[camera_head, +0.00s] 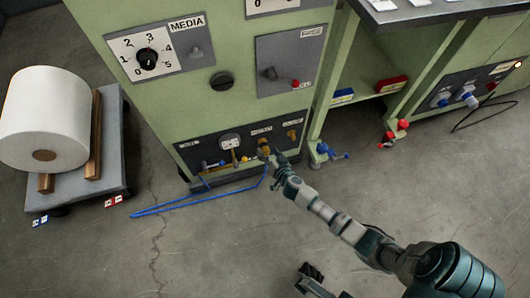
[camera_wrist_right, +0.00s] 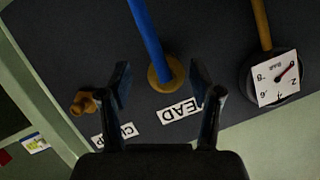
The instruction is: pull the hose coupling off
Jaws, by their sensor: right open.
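A brass coupling (camera_wrist_right: 153,75) with a blue hose (camera_wrist_right: 145,25) in it sits on the dark panel, beside a partly covered label (camera_wrist_right: 182,113) reading "EAD". My right gripper (camera_wrist_right: 160,82) is open. Its fingers stand on either side of the coupling in the picture; I cannot tell whether they touch it. In the head view my right gripper (camera_head: 272,161) reaches the low panel of the green cabinet, just below a brass fitting (camera_head: 263,146). The blue hose (camera_head: 190,204) loops over the floor.
A gauge (camera_wrist_right: 275,79) lies right of the coupling and another brass fitting (camera_wrist_right: 84,103) left of it in the wrist view. A cart (camera_head: 114,150) with a white roll (camera_head: 40,115) stands left. Valves with blue and red handles (camera_head: 330,150) stand right.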

